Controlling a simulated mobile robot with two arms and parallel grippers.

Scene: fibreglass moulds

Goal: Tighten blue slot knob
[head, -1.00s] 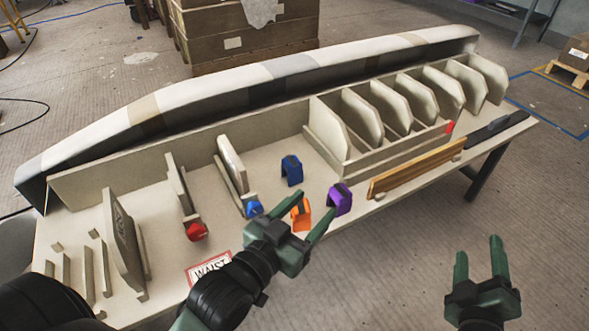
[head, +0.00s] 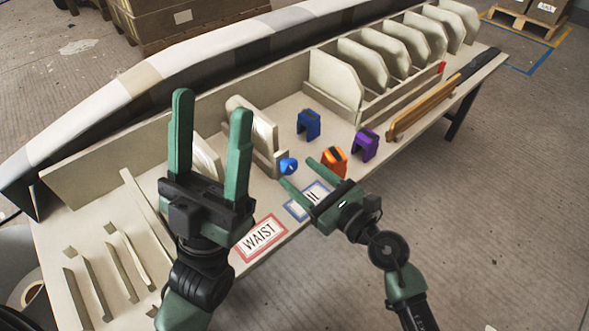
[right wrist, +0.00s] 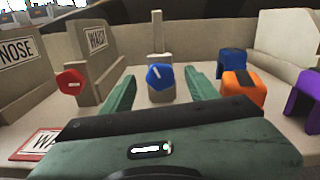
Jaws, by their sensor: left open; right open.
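The blue knob (head: 289,165) sits at the front end of a slot holding an upright pale board (head: 256,135). In the right wrist view the blue knob (right wrist: 160,77) faces me, with a white line on it close to upright. My right gripper (head: 298,171) is open, its fingers pointing at the knob. In the right wrist view its fingers (right wrist: 162,88) lie left and right of the knob with gaps; I cannot tell whether they reach around it. My left gripper (head: 211,105) is open and empty, raised in front of the boards at the left.
A red knob (right wrist: 70,82) is left of the blue one. Blue (head: 308,125), orange (head: 334,162) and purple (head: 365,145) blocks stand to the right. WAIST (head: 260,237) and blue-framed (head: 309,201) labels lie along the table's front edge. Empty slots (head: 122,270) fill the left end.

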